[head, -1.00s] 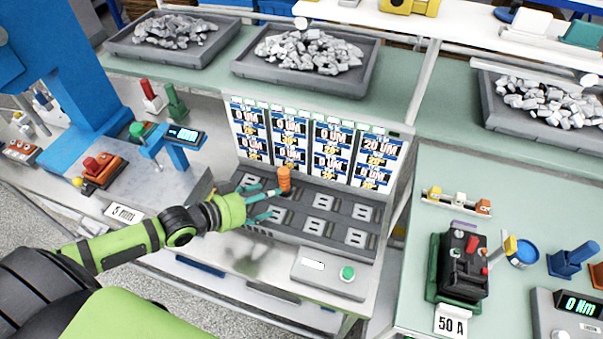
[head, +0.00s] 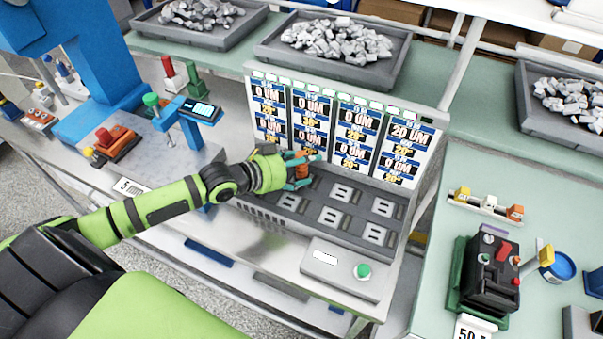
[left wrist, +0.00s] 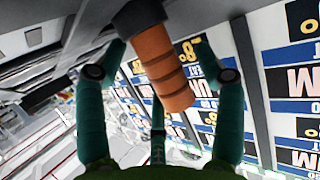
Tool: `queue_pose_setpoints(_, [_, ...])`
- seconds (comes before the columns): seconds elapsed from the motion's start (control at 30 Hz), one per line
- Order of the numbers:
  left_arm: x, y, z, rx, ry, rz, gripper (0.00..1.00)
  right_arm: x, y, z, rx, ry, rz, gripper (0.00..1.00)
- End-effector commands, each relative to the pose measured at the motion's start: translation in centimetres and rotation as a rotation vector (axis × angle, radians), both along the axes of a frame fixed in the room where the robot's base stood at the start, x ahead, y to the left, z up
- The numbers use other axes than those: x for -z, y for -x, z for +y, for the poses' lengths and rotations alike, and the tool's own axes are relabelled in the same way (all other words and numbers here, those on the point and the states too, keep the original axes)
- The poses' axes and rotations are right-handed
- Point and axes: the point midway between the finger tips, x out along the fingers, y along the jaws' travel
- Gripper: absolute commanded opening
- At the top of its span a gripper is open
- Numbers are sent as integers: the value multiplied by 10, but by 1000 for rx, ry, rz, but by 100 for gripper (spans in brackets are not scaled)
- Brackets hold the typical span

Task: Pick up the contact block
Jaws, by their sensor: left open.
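An orange ribbed cylinder with a dark collar (head: 302,167), which I take to be the contact block, stands at the grey slotted fixture (head: 315,232) in front of the display panel. It also shows in the left wrist view (left wrist: 165,65), tilted across the picture. My left gripper (head: 298,172) is open, with its teal fingers on either side of the cylinder. In the left wrist view the open fingers (left wrist: 160,85) flank it, with gaps visible on both sides. My right gripper is not in view.
The display panel (head: 340,130) rises close behind the fixture. A box with a green button (head: 345,270) is in front. A black breaker unit (head: 488,275) stands on the right table. A blue press (head: 85,70) is at left. Trays of metal parts (head: 335,45) lie behind.

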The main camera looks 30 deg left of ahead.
Motion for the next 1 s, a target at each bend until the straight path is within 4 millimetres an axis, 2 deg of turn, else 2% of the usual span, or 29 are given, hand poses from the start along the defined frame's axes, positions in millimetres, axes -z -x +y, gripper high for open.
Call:
queue_pose_setpoints(0.07, [0,0,0,0,0,0,69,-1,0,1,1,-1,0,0])
queue_pose_setpoints(0.17, [0,0,0,0,0,1,33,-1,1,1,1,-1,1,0])
queue_pose_setpoints(0.2, [0,0,0,0,0,1,17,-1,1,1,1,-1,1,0])
queue_pose_setpoints(0.23, [0,0,0,0,0,1,5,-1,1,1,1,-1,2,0])
queue_pose_setpoints(0.27, [0,0,0,0,0,1,0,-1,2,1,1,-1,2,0])
queue_pose_setpoints(0.67, [-5,0,0,0,2,-5,0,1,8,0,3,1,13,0])
queue_pose_setpoints(0.87, [-24,0,0,1,1,-7,0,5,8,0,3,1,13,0])
queue_pose_setpoints(0.97, [-43,0,0,2,0,-9,0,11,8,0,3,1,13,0])
queue_pose_setpoints(1.0, [-46,6,-8,6,6,-4,0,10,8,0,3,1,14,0])
